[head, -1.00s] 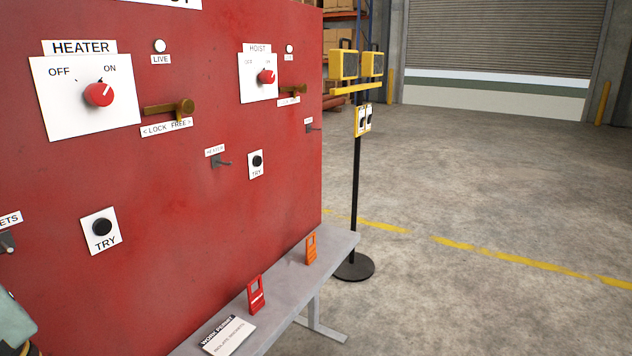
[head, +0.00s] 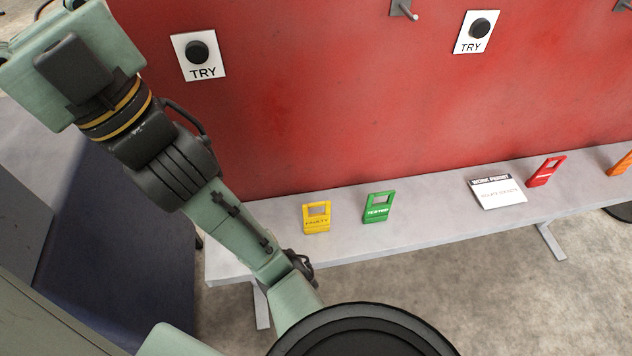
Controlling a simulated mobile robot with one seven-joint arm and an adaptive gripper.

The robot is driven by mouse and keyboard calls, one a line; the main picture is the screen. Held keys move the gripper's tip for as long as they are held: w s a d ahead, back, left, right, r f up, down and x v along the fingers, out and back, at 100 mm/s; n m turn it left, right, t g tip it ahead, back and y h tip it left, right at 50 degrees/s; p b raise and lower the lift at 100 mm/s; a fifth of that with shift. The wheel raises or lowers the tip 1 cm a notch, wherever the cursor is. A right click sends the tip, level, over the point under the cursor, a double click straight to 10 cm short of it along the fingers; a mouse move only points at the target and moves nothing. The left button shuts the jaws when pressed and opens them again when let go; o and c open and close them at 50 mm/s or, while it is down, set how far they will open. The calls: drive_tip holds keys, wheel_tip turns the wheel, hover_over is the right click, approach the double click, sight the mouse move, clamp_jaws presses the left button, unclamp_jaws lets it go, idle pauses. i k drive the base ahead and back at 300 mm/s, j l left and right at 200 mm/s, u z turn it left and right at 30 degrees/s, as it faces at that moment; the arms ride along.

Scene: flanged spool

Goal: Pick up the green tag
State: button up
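The green tag (head: 378,207) with a white word on it, which seems to read TESTED, stands on the grey bench in front of the red panel, right of the middle of the head view. It stands apart from its neighbours and nothing covers it. A yellow tag (head: 316,217) is just left of it. My arm rises from the bottom of the view to the upper left, left of both tags. I cannot make out my gripper's fingers in this view, and nothing of mine touches the green tag.
The grey bench (head: 436,211) also bears a white work permit card (head: 497,192), a red tag (head: 546,171) and an orange tag (head: 622,164) to the right. The red panel (head: 330,100) rises behind. Bare bench lies between green tag and card.

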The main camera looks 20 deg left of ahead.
sight(377, 212)
drive_tip(key=u, duration=0.1)
drive_tip(key=l+u, duration=0.35)
drive_tip(key=l, duration=0.2)
drive_tip(key=l+u, duration=0.35)
drive_tip(key=l, duration=0.2)
drive_tip(key=k+l, duration=0.1)
drive_tip(key=l, duration=0.2)
drive_tip(key=k+l+z, duration=0.1)
drive_tip(key=l+z, duration=0.1)
drive_tip(key=z, duration=0.2)
drive_tip(key=k+l+z, duration=0.15)
drive_tip(key=z, duration=0.15)
